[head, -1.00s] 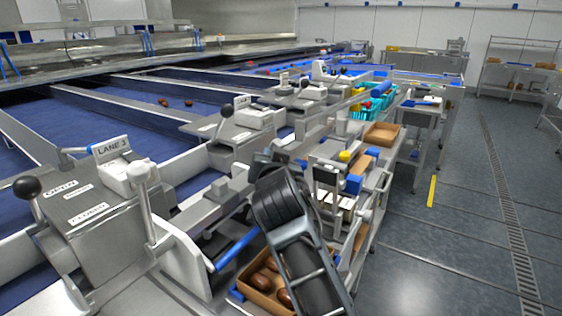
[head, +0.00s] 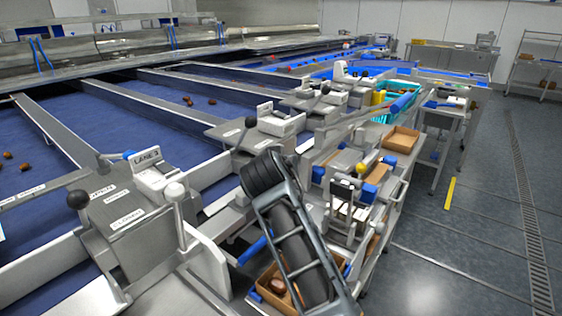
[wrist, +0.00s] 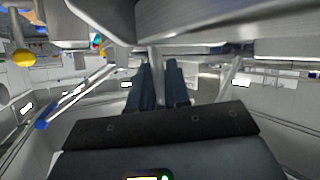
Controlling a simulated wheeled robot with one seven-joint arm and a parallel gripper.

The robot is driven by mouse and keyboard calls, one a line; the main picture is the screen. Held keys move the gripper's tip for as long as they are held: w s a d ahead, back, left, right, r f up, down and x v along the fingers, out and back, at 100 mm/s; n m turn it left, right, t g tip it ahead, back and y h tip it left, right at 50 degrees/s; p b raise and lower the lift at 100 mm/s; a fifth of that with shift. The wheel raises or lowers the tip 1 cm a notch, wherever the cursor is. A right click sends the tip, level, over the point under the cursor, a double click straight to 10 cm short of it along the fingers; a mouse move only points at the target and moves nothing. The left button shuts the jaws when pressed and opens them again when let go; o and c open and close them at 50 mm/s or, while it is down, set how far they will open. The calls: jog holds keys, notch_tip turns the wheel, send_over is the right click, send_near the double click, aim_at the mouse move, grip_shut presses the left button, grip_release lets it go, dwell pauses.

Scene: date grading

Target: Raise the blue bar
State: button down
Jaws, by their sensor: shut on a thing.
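The blue bar (head: 255,250) shows in the head view as a slanted length beside the front of the lane 3 station, left of my arm. My dark arm hides part of it. In the wrist view my gripper (wrist: 158,88) points forward with its two dark fingers close together. A thin pale grey upright part (wrist: 157,62) stands between the fingers, and they are shut on it. I cannot tell how this part joins the blue bar. In the head view the fingertips are hidden behind my arm.
A box of dates (head: 268,282) lies below my arm. Metal bodywork (wrist: 205,30) hangs close above the fingers. Open floor (head: 440,245) lies right.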

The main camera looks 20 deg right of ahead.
dwell(0.3)
jog(key=c, duration=1.2)
grip_release()
jog(key=shift+o, duration=0.2)
jog(key=b+v, duration=0.1)
jog(key=v, duration=0.6)
jog(key=shift+s+a, duration=0.2)
jog(key=shift+s, duration=0.05)
jog(key=shift+r, duration=0.15)
